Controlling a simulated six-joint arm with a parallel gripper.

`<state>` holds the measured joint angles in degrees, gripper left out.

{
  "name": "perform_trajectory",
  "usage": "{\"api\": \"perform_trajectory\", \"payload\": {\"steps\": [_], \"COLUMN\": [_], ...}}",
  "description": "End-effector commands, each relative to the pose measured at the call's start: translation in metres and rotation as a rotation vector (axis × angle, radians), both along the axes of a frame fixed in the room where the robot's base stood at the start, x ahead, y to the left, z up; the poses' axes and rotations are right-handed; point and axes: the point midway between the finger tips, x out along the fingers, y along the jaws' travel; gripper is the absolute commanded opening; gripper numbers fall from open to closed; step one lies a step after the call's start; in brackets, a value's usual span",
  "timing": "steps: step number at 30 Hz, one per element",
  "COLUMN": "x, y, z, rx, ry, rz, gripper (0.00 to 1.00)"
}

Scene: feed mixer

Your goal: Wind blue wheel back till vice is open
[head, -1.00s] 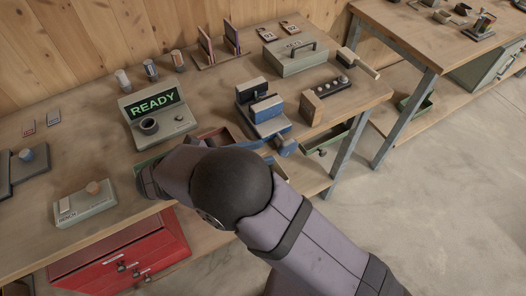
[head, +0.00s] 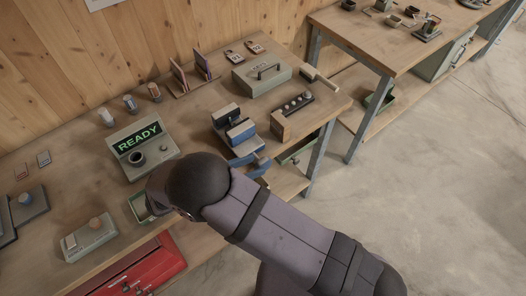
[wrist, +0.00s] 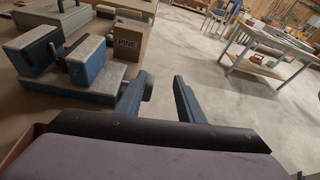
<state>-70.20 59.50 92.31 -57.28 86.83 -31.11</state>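The vice (head: 237,133) stands on the bench near its front edge, with a blue body and grey-faced jaws. In the wrist view the vice (wrist: 88,70) is at the left, with a gap between its two jaws. My gripper (wrist: 160,88) is open, its two blue-grey fingers apart, just beyond the vice's base on the bench's front side. A dark round part (wrist: 148,87) shows against the left finger; I cannot tell whether it belongs to the wheel. In the head view my arm partly covers this area, and the wheel cannot be told clearly from the blue fingers.
A wooden block marked PINE (wrist: 129,40) stands beside the vice. A console reading READY (head: 142,147) is to its left, and a green-grey box (head: 262,75) behind it. Open drawers are below the bench front. Bare floor (head: 430,180) lies to the right.

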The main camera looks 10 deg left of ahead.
Motion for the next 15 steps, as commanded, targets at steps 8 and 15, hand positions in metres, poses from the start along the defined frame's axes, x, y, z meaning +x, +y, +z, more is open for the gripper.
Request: {"api": "perform_trajectory", "payload": {"steps": [8, 15], "x": [0.004, 0.012], "y": [0.015, 0.005], "z": [-0.023, -0.025], "rx": [0.135, 0.133], "ry": [-0.019, -0.019], "rz": [0.013, 0.011], "gripper": [0.34, 0.34]}}
